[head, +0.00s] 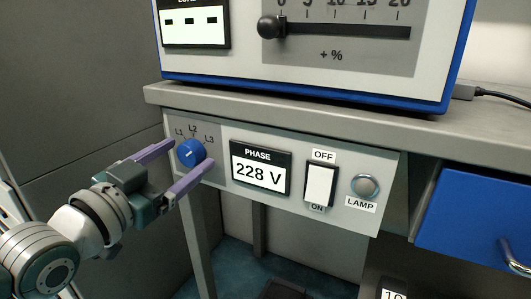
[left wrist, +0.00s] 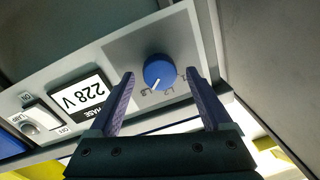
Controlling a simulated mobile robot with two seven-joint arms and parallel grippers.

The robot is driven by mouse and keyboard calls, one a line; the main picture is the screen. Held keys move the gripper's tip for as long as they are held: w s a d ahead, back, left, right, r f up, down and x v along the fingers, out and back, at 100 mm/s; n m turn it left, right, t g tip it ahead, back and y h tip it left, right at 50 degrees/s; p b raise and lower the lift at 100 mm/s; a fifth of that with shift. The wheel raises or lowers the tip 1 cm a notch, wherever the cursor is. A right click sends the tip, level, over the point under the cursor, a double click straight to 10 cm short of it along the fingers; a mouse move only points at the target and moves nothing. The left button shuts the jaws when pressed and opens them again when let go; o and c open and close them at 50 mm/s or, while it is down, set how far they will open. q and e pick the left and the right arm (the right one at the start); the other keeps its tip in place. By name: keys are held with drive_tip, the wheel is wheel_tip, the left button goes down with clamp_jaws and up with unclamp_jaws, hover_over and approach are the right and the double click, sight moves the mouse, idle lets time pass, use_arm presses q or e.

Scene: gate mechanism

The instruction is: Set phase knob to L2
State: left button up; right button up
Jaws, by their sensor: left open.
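The blue round phase knob (head: 191,153) sits on the left end of the grey panel under the shelf, with L1, L2 and L3 printed above it. In the left wrist view the knob (left wrist: 159,70) appears upside down, and its white pointer line leans to the L3 side of L2. My left gripper (head: 188,158) is open, its two purple fingers to either side of the knob in the picture. In the left wrist view the fingertips (left wrist: 160,73) flank the knob with gaps on both sides. I see no contact. My right gripper is not in view.
The panel also holds a PHASE display (head: 260,169) reading 228 V, an OFF/ON rocker switch (head: 319,185) and a lamp (head: 365,186). A blue-edged unit with a slider (head: 271,27) stands on the shelf above. A blue drawer (head: 475,210) is at the right.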

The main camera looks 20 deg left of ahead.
use_arm(q)
drive_tip(key=shift+w, duration=0.1)
clamp_jaws()
idle(0.7)
